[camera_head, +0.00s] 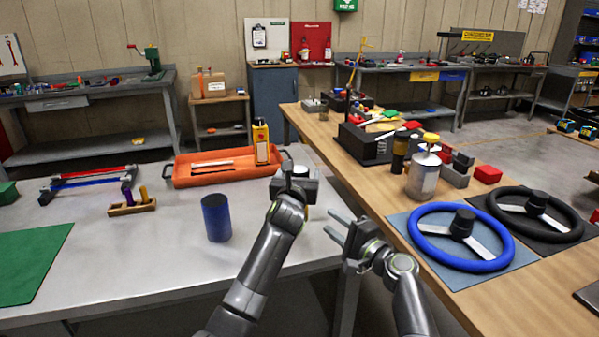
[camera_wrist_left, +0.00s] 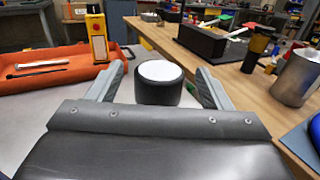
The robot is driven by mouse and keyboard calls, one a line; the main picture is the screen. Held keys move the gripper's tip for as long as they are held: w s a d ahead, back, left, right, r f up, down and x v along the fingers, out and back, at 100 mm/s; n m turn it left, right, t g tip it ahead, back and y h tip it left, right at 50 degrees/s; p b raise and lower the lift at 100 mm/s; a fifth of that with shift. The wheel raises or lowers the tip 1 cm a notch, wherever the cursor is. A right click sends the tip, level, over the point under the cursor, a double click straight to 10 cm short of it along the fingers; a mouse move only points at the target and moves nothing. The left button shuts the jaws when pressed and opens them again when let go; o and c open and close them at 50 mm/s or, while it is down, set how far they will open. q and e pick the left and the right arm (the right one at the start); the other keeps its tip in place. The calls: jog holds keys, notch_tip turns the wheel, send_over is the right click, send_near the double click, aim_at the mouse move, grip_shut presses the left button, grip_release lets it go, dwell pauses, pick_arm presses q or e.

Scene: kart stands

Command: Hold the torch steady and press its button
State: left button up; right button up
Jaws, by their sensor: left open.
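A short upright dark cylinder with a round white top (camera_wrist_left: 158,88) stands on the grey table, and may be the torch; no button shows on it. My left gripper (camera_wrist_left: 160,70) is open, with one finger on each side of this cylinder and a visible gap on both sides. In the head view my left gripper (camera_head: 292,182) mostly hides the cylinder. My right gripper (camera_head: 336,224) is open and empty, lower and to the right, near the table's right edge. A yellow box with red and black marks (camera_head: 261,141) stands at the orange tray; it also shows in the left wrist view (camera_wrist_left: 97,36).
The orange tray (camera_head: 181,182) holds long thin tools. A blue cylinder (camera_head: 216,218) stands left of my left arm. A wooden block with pegs (camera_head: 130,208) and a green mat (camera_head: 30,262) lie further left. The wooden bench (camera_head: 500,310) at right carries steering wheels and a metal can (camera_head: 423,177).

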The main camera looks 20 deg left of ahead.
pick_arm(q)
jog(key=shift+w+a, duration=0.15)
jog(key=shift+w, duration=0.7)
jog(key=shift+c, duration=0.2)
jog(key=c, duration=1.2)
jog(key=shift+o, duration=0.2)
pick_arm(e)
grip_shut()
dwell(2.0)
